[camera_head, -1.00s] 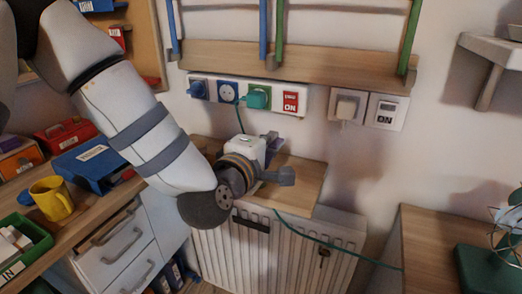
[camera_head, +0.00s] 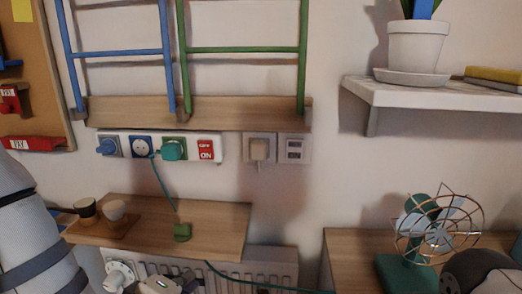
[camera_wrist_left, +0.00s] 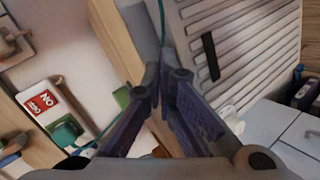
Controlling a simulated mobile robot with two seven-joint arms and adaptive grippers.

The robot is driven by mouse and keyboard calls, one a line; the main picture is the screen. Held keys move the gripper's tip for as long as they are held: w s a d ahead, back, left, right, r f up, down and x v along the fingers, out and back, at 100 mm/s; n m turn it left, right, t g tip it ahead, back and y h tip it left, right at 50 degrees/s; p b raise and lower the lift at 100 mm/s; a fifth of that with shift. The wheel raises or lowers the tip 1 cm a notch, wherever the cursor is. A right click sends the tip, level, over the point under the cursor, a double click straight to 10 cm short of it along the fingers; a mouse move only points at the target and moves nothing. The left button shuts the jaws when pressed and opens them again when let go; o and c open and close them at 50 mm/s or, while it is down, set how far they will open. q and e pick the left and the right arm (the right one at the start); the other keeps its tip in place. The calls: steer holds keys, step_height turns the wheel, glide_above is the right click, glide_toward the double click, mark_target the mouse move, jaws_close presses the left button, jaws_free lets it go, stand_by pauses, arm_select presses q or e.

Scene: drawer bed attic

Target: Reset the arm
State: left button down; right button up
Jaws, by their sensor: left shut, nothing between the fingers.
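My left arm (camera_head: 35,245) comes in at the lower left of the head view. Its wrist (camera_head: 158,285) shows only in part at the bottom edge, below the wooden shelf, and the fingers are cut off or hidden there. In the left wrist view my left gripper (camera_wrist_left: 164,80) has its two dark fingers together at the tips, with nothing between them. A rounded grey part (camera_head: 480,272) at the lower right of the head view looks like my right arm. No right fingers show.
The wooden shelf (camera_head: 215,225) above the radiator (camera_head: 270,265) holds two small cups and a green plug. A power strip (camera_head: 220,148) hangs on the wall. A wire fan (camera_head: 435,225) stands on the right-hand table. A potted plant stands on a wall shelf (camera_head: 440,97).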

arm_select(q)
steer(key=s+a+f+m+g+p, duration=0.15)
steer(key=s+f+m+g, duration=0.65)
steer(key=s+f, duration=1)
steer(key=s+a+m+g, duration=0.2)
steer(key=s+g, duration=0.1)
steer(key=s, duration=0.7)
steer(key=s+a+f+m+g+y, duration=0.1)
steer(key=s+a+m+g, duration=0.1)
steer(key=s, duration=0.8)
steer(key=shift+s+g, duration=0.3)
steer(key=shift+g, duration=0.6)
arm_select(e)
steer(key=shift+w+r+t, duration=0.5)
steer(key=shift+w+r, duration=0.7)
arm_select(q)
steer(key=shift+a, duration=0.1)
